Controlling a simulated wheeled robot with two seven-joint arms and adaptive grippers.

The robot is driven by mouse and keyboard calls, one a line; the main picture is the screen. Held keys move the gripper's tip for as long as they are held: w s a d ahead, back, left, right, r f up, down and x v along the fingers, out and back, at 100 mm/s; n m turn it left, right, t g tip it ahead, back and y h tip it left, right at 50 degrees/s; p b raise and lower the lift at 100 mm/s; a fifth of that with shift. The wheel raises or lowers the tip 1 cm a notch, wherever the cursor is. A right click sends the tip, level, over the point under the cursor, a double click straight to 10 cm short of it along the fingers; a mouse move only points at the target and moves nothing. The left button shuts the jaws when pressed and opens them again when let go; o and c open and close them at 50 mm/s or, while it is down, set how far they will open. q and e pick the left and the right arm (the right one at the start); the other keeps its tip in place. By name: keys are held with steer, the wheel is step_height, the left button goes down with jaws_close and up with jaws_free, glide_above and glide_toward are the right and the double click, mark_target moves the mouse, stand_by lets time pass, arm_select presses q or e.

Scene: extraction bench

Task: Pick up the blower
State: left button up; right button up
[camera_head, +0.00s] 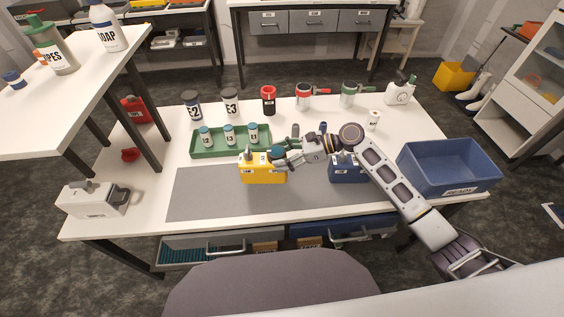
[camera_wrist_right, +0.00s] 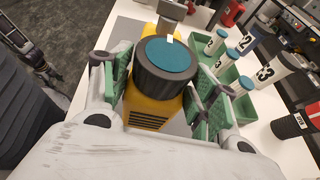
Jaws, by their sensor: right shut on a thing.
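A yellow boxy unit with black vent slots, which looks like the blower (camera_head: 263,169), stands on the grey mat at the bench's middle. In the right wrist view the blower (camera_wrist_right: 150,112) has a black round collar with a teal top. My right gripper (camera_head: 279,153) reaches in from the right at its top. In the right wrist view the green-padded fingers of my right gripper (camera_wrist_right: 160,88) are on both sides of the black collar, shut on it. The fingers partly hide the blower's sides.
A green tray (camera_head: 200,153) with several small bottles is behind the blower. A blue boxy unit (camera_head: 347,171) stands right of it, partly behind my arm. A blue bin (camera_head: 448,168) is at the right end, a white unit (camera_head: 92,201) at the left. The mat (camera_head: 205,195) is clear to the left.

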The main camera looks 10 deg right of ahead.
steer(key=shift+r, duration=2.6)
steer(key=shift+f, duration=0.2)
steer(key=shift+f, duration=4.8)
steer(key=o, duration=1.1)
steer(key=c, duration=0.7)
